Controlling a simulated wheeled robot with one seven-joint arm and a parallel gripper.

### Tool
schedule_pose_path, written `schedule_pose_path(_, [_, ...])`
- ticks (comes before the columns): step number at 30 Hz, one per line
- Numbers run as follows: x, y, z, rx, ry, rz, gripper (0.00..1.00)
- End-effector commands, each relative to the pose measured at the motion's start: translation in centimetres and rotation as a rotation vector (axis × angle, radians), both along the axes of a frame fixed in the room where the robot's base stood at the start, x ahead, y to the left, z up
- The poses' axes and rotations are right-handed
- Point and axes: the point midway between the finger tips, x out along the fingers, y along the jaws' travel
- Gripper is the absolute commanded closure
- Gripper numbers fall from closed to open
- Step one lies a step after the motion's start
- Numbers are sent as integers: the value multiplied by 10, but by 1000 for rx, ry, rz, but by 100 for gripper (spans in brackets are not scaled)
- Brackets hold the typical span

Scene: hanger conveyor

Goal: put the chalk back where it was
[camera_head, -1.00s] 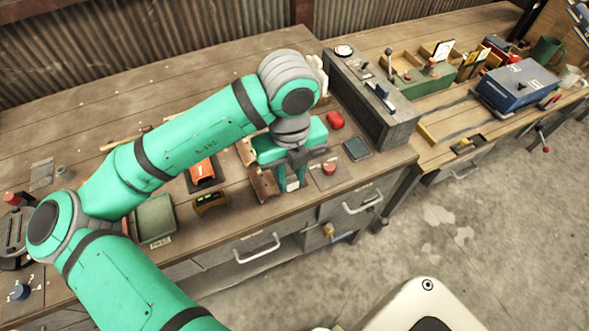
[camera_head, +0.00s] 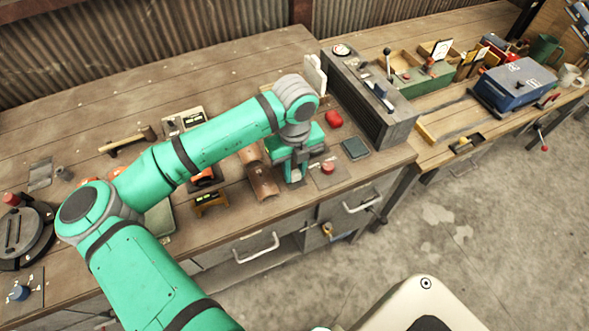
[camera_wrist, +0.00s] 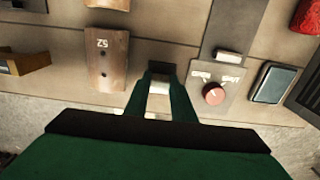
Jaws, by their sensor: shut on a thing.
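The chalk (camera_wrist: 159,87) is a short white piece between my fingertips in the wrist view. My gripper (camera_wrist: 160,80) is shut on it. In the head view my gripper (camera_head: 293,176) points down over the front part of the wooden bench (camera_head: 240,226), between a brown curved block (camera_head: 262,183) and a plate with a red knob (camera_head: 328,167). My gripper and arm hide most of the chalk there. I cannot tell whether the chalk touches the bench.
In the wrist view the brown block marked 52 (camera_wrist: 107,60) is close on the left. The red knob (camera_wrist: 214,93) and a dark pad (camera_wrist: 273,82) are on the right. A small white piece (camera_wrist: 228,56) lies above the knob. The bench's front edge is near.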

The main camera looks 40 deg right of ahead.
Motion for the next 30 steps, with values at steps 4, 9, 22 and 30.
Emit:
schedule_pose_path(4, [0, 0, 0, -1, -1, 0, 97])
schedule_pose_path(9, [0, 0, -2, -1, 0, -1, 97])
schedule_pose_path(22, [0, 0, -4, -1, 0, 0, 59])
schedule_pose_path(30, [0, -1, 18, -3, -1, -1, 59])
